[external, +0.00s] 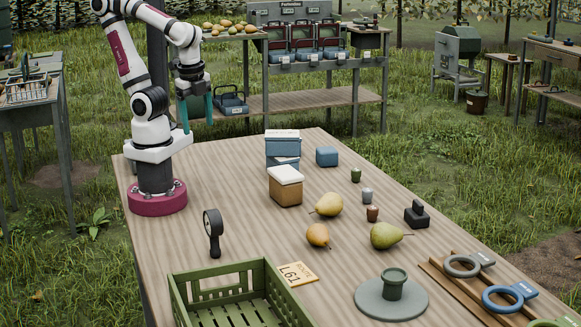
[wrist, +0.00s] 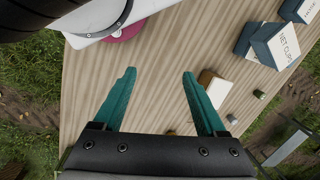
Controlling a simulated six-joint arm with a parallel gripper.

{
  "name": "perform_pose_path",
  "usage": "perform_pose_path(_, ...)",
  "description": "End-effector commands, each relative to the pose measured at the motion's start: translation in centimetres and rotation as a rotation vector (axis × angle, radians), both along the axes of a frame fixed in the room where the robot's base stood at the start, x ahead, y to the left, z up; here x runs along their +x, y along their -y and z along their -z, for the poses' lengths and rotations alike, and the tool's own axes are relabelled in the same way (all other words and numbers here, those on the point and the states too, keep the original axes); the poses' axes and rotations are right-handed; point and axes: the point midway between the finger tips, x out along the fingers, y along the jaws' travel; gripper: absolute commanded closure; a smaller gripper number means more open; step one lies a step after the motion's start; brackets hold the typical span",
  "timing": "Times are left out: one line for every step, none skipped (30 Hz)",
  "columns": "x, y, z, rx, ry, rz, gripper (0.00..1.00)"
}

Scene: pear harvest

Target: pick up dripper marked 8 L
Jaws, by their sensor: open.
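Three small cylindrical pieces that look like drippers stand on the table right of centre in the external view: a green one (external: 356,175), a grey one (external: 366,195) and a brown one (external: 372,213). No marking on them is legible, so I cannot tell which is 8 L. My gripper (external: 196,112) is raised near the table's far left edge, well away from them. Its teal fingers are spread and empty, also in the wrist view (wrist: 159,74). A small greenish piece (wrist: 260,95) shows at the right there.
A brown box with white lid (external: 285,187) and stacked blue boxes (external: 283,148) stand between my gripper and the small pieces. Pears (external: 328,204), a black-handled block (external: 417,214), a magnifier-like tool (external: 213,232) and a green crate (external: 222,268) are around. The table's left middle is mostly clear.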

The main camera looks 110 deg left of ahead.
Motion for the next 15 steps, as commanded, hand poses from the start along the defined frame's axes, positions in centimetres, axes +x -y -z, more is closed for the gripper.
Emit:
perform_pose_path(0.0,0.0,0.0,0.000,0.000,0.000,0.26)
perform_pose_path(0.0,0.0,0.0,0.000,0.000,0.000,0.26)
perform_pose_path(0.0,0.0,0.0,0.000,0.000,0.000,0.26)
perform_pose_path(0.0,0.0,0.0,0.000,0.000,0.000,0.26)
perform_pose_path(0.1,0.0,0.0,0.000,0.001,-0.002,0.26)
perform_pose_path(0.6,0.1,0.1,-0.007,0.010,-0.013,0.26)
perform_pose_path(1.5,0.1,0.2,-0.018,0.027,-0.034,0.26)
perform_pose_path(2.9,0.2,0.4,-0.035,0.055,-0.064,0.26)
perform_pose_path(5.6,0.2,0.9,-0.064,0.110,-0.122,0.26)
perform_pose_path(8.3,-0.1,1.4,-0.089,0.165,-0.178,0.26)
perform_pose_path(11.4,-0.7,1.9,-0.112,0.233,-0.241,0.26)
perform_pose_path(15.8,-2.1,2.9,-0.137,0.335,-0.334,0.26)
perform_pose_path(19.0,-3.8,3.7,-0.149,0.418,-0.405,0.26)
perform_pose_path(22.0,-5.7,4.5,-0.156,0.504,-0.475,0.26)
perform_pose_path(25.5,-8.8,5.6,-0.152,0.618,-0.564,0.26)
